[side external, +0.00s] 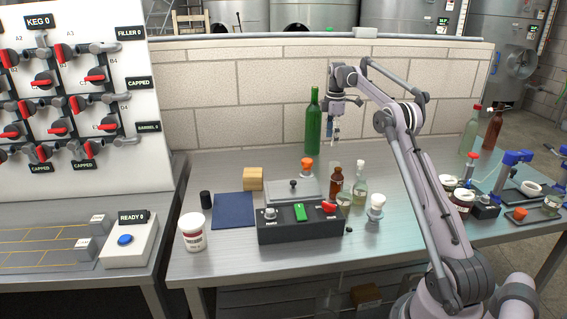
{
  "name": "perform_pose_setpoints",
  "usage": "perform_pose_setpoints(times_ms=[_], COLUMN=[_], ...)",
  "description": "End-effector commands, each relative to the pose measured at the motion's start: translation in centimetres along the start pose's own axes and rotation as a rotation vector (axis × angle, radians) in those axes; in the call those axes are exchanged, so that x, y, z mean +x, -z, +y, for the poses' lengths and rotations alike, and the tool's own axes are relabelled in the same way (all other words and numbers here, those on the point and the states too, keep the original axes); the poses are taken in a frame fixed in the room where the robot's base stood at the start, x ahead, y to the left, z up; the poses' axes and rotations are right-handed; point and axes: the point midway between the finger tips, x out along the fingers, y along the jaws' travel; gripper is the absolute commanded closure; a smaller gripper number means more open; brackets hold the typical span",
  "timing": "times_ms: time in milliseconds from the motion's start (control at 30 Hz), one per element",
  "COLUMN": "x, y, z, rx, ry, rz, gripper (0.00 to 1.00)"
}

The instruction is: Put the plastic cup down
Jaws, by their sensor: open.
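My gripper (335,141) is open and hangs fingers down, well above the bench, in front of the tiled wall and right of the tall green bottle (313,125). I see nothing between its fingers. A small pale cup-like vessel (344,200) stands on the bench below, in front of the brown bottle (336,182). It may be the plastic cup, but it is too small to be sure. A clear bottle (360,186) stands beside it on the right. A larger white tub with a label (193,232) stands upright at the bench's left front.
A black control box (300,238) sits at the front of the bench (225,265). A white-topped item (375,207) stands right of the box. The back left of the bench is clear.

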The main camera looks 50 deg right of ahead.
Motion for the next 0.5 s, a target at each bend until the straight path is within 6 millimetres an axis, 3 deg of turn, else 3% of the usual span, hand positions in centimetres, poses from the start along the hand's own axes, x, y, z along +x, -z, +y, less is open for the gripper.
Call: perform_pose_setpoints(times_ms=[267,500], x=[-5.6,-8.9], y=[8.4,14.1], z=[-5.1,-12.1], rx=[0.127,0.25], ry=[-0.103,-0.183], rz=[0.031,0.096], gripper=[0.37,0.37])
